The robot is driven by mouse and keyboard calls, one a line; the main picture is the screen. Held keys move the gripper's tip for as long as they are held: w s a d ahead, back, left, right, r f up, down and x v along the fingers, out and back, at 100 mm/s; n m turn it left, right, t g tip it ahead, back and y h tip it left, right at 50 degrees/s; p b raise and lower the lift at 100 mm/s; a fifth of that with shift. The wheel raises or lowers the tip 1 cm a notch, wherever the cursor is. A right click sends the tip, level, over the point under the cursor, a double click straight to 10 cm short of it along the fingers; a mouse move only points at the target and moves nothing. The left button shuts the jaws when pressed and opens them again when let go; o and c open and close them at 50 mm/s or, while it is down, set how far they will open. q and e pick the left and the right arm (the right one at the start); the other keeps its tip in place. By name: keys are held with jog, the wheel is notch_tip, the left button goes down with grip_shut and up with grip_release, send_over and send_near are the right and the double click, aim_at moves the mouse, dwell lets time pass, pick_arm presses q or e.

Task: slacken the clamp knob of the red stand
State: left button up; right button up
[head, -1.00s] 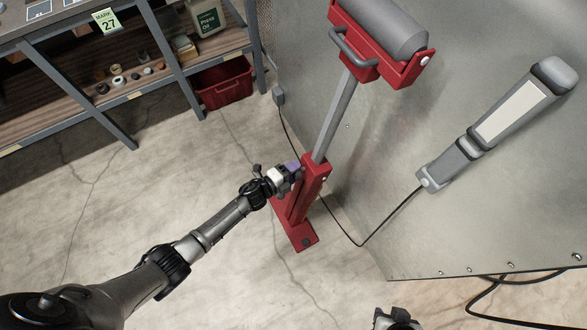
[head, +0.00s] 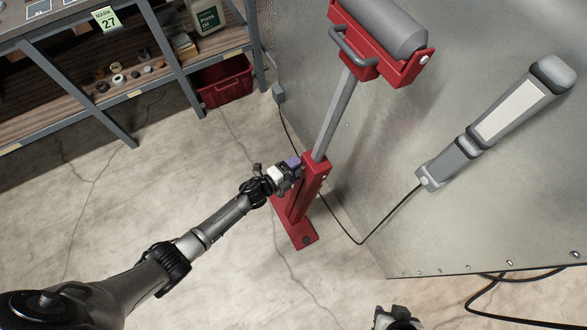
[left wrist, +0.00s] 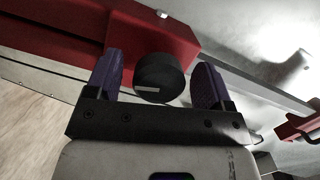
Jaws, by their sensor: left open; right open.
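The red stand (head: 306,195) rises from the floor in the head view, with a grey post (head: 335,115) and a roller on top. In the left wrist view its black clamp knob (left wrist: 159,77), with a pale mark on its face, sits on the red tube (left wrist: 150,35). My left gripper (head: 295,166) is at the stand's collar. Its purple fingers are open on either side of the knob, with gaps showing on both sides. The knob is hidden in the head view. My right gripper (head: 397,320) shows only partly at the bottom edge.
A grey metal panel (head: 480,210) stands right of the stand, with a lamp (head: 500,115) and its cable. A shelf unit (head: 150,80) with small parts and a red bin (head: 226,82) are at the upper left. The floor left of the stand is clear.

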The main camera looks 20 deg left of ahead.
pick_arm(q)
jog(key=shift+s, duration=0.1)
jog(key=shift+s+a+r, duration=0.1)
jog(key=shift+s+a, duration=0.15)
jog(key=shift+s, duration=0.1)
jog(key=p+v, duration=0.3)
jog(key=v, duration=0.9)
jog(key=shift+s+a, duration=0.25)
jog(key=shift+s, duration=0.1)
